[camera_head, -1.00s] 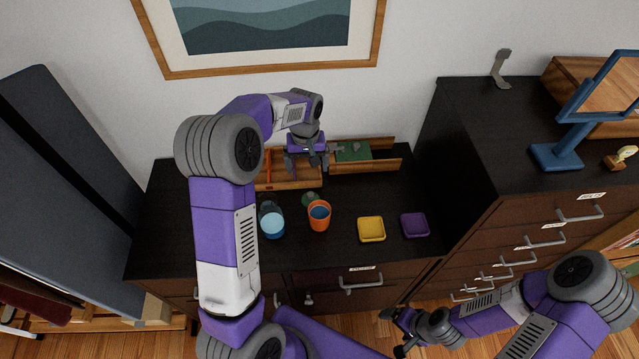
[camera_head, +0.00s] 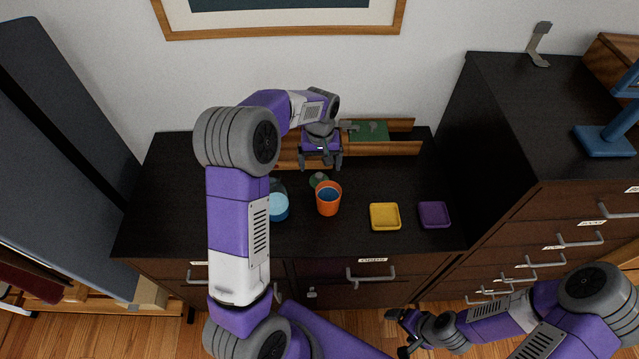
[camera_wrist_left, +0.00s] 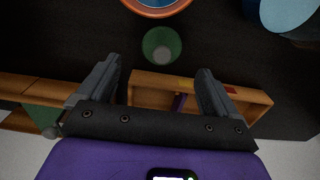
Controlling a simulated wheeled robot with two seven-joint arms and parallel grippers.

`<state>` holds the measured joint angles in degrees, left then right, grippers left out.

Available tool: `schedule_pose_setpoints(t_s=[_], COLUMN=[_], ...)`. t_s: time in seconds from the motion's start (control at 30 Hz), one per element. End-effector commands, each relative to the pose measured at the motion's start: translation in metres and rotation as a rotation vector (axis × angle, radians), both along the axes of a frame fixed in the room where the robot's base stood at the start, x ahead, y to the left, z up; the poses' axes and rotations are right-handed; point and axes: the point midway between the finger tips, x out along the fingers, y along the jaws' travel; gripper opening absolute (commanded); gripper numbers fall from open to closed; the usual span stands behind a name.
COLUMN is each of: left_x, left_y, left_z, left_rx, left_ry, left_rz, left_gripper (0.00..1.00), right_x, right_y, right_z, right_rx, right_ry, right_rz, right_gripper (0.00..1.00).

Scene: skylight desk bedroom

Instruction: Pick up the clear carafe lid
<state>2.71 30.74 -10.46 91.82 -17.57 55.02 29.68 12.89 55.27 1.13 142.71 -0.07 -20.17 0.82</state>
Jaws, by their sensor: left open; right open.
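A small round translucent green piece (camera_head: 318,180) lies on the dark dresser top, behind the orange cup (camera_head: 328,198); I cannot tell surely whether it is the carafe lid. It also shows in the left wrist view (camera_wrist_left: 162,45), ahead of the fingers. A clear vessel with light blue in it (camera_head: 277,205) stands left of the cup, partly hidden by my left arm. My left gripper (camera_head: 321,165) is open and empty, pointing down just behind the green piece; its two fingers show apart in the wrist view (camera_wrist_left: 159,66). My right gripper (camera_head: 397,332) is open and empty, low in front of the dresser.
A wooden tray (camera_wrist_left: 150,100) lies beneath my left gripper. A wooden holder with a green item (camera_head: 400,150) stands at the back. A yellow dish (camera_head: 385,216) and a purple dish (camera_head: 434,214) lie to the right. A taller dark cabinet (camera_head: 540,120) rises at right.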

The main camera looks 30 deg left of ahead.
Motion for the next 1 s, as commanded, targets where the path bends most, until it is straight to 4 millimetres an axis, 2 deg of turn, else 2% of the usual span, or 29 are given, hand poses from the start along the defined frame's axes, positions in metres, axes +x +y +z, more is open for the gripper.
schedule_pose_setpoints(t_s=[0.23,0.47,0.7,0.77,1.0], left_x=[-0.002,-0.003,-0.002,-0.002,-0.002], left_y=[0.001,0.001,0.001,0.001,0.001], left_z=[-0.025,-0.059,-0.062,-0.062,-0.062], left_rx=[0.000,-0.001,-0.001,-0.001,0.000], left_ry=[0.002,0.002,-0.001,-0.001,0.000], left_rz=[0.000,0.000,0.001,0.000,0.001], left_gripper=[0.93,0.93,0.93,0.87,0.50], right_x=[0.000,0.000,0.000,0.000,0.000], right_y=[0.000,0.000,0.000,0.000,0.000], right_z=[-0.008,-0.020,-0.020,-0.019,-0.020], right_rx=[0.000,0.000,0.000,0.000,0.000], right_ry=[-0.001,-0.001,0.000,0.000,0.000], right_rz=[0.000,0.000,0.000,0.000,0.000], right_gripper=[0.89,0.89,0.89,0.89,0.89])
